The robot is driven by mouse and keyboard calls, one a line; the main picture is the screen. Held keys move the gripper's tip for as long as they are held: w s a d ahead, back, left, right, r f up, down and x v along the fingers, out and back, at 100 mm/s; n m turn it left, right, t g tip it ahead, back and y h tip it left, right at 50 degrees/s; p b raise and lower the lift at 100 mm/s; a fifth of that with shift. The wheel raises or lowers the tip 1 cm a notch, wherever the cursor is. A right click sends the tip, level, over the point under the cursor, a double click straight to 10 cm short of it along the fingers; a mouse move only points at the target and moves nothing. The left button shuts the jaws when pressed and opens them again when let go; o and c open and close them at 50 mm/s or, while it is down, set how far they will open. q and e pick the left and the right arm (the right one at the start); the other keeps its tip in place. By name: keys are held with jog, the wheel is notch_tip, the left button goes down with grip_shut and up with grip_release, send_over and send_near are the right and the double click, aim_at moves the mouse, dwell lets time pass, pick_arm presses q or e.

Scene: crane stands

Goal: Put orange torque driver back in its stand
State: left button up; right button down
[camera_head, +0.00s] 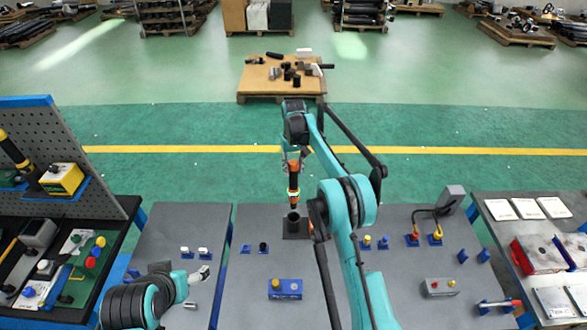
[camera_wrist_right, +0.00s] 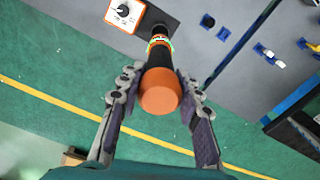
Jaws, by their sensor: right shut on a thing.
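The orange torque driver (camera_head: 293,180), orange and black with a coloured band low down, stands roughly upright in the head view. My right gripper (camera_head: 294,160) is shut on its upper part. The right wrist view shows the driver's round orange end (camera_wrist_right: 160,93) between the two fingers of my right gripper (camera_wrist_right: 155,100). The dark cylindrical stand (camera_head: 292,224) is on the grey table directly below the driver. The driver's lower end is at or just above the stand's mouth; I cannot tell whether it has entered. My left gripper (camera_head: 201,275) is low at the left; its jaws are unclear.
A blue box (camera_head: 285,289) with buttons lies on the table in front of the stand. Small blue holders (camera_head: 246,249) are nearby. A yellow device (camera_head: 62,179) sits on the left bench beside a pegboard. A grey button box (camera_head: 440,287) is at the right.

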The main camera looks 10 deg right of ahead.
aim_at(294, 195)
jog(key=shift+f+b, duration=0.8)
jog(key=shift+f, duration=0.25)
jog(key=shift+f+b, duration=1.2)
jog(key=shift+f, duration=0.6)
jog(key=shift+s+b, duration=0.1)
jog(key=shift+b, duration=0.2)
jog(key=shift+f, duration=0.15)
jog(key=shift+f+b, duration=3.25)
jog(key=shift+f, duration=1.3)
jog(key=c, duration=1)
grip_release()
jog(key=shift+r, duration=0.15)
